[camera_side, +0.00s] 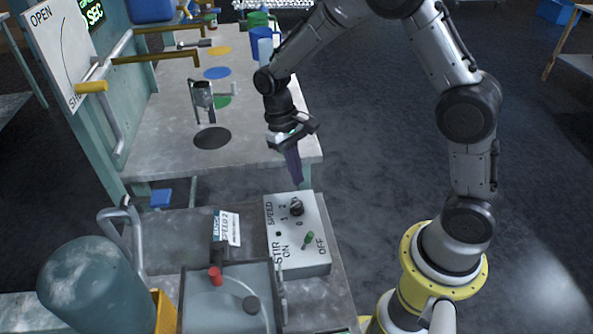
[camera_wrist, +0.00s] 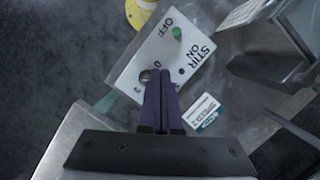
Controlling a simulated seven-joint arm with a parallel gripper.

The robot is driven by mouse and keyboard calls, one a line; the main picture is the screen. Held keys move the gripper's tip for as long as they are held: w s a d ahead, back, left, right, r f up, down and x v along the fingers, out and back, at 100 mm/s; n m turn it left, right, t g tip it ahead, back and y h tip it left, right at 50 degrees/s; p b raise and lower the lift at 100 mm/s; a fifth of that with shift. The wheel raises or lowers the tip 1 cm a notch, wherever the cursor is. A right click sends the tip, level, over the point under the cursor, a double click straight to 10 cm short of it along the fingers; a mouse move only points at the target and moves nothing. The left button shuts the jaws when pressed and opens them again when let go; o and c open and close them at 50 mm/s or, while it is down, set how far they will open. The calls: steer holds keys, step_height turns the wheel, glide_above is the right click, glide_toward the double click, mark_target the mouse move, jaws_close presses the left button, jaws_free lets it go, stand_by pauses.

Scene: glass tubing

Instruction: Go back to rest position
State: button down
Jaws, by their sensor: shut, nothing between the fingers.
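My gripper (camera_side: 293,165) is shut and empty, its purple fingers pointing down in the air above the stir control box. In the wrist view the gripper (camera_wrist: 161,88) shows its two fingers side by side, touching, with the box below them. The white control box (camera_side: 309,232) has a black SPEED knob (camera_side: 297,207) and a green ON/OFF switch (camera_side: 308,239). In the wrist view the box (camera_wrist: 163,55) shows the green switch (camera_wrist: 177,33) near the OFF label. The knob (camera_wrist: 146,76) is partly hidden by the fingers there.
A metal bench (camera_side: 260,150) with coloured discs and a small stand (camera_side: 202,98) lies behind. A tank (camera_side: 232,300) with a red knob and a SPEED 2 card (camera_side: 229,227) are left of the box. A green tank (camera_side: 97,285) stands at front left.

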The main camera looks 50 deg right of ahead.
steer(key=shift+r, duration=0.25)
steer(key=s+r+t, duration=0.2)
steer(key=r, duration=0.5)
steer(key=s+r+t, duration=0.3)
steer(key=r, duration=0.5)
steer(key=s+d+r+n+t, duration=0.1)
steer(key=s+n+t, duration=0.1)
steer(key=s, duration=1.1)
steer(key=shift+s+d+r+t, duration=0.3)
steer(key=shift+s+t, duration=0.1)
steer(key=shift+t, duration=0.5)
